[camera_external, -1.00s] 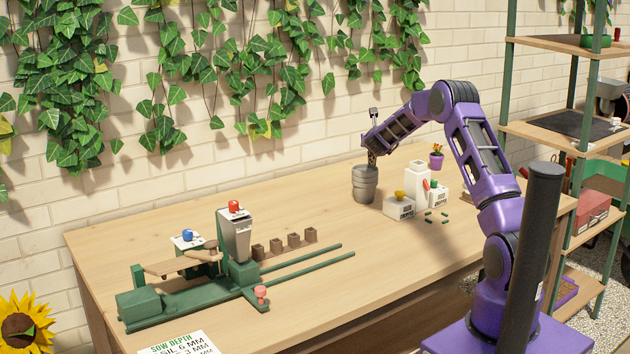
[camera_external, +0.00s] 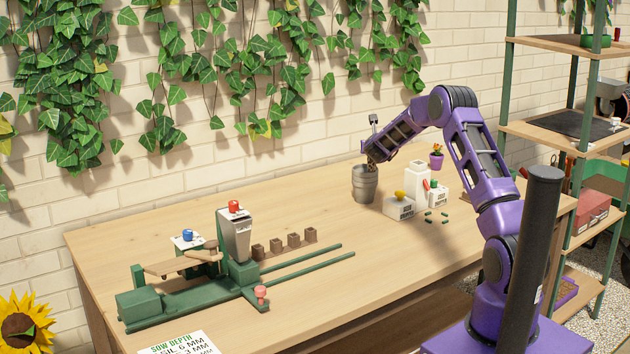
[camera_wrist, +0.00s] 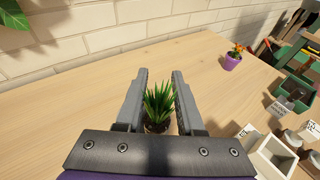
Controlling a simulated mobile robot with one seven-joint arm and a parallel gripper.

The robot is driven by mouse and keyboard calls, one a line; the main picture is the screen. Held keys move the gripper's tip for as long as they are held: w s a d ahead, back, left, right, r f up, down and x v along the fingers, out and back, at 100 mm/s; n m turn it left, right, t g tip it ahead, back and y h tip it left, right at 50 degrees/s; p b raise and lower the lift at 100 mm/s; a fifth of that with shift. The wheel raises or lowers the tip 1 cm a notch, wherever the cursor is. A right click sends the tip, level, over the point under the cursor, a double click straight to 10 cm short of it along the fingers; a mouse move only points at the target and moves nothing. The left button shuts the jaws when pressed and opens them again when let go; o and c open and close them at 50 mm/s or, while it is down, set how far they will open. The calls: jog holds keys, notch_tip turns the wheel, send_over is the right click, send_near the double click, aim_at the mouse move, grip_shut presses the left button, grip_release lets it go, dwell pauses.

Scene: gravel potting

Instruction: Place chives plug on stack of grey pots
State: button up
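The chives plug shows in the wrist view as a tuft of green leaves (camera_wrist: 158,100) over a dark brown base (camera_wrist: 157,126). It is between the two grey fingers of my gripper (camera_wrist: 160,77). The fingers are apart, one on each side of the plant; whether they press on its base cannot be told. In the external view my gripper (camera_external: 371,160) points down at the mouth of the stack of grey pots (camera_external: 365,186), which stands upright on the table. The plug is hardly distinguishable there. The pots cannot be made out in the wrist view.
White containers (camera_external: 399,209) and small green pieces (camera_external: 436,217) lie right of the pots. A purple flowerpot (camera_external: 436,162) stands behind them. A green sowing device (camera_external: 190,290) and several brown blocks (camera_external: 291,242) are at left. The table (camera_external: 330,215) is clear between.

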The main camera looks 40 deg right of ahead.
jog(key=shift+r, duration=0.25)
jog(key=shift+s+a, duration=0.2)
jog(key=v, duration=1.1)
jog(key=shift+s+b, duration=0.2)
jog(key=shift+b, duration=0.2)
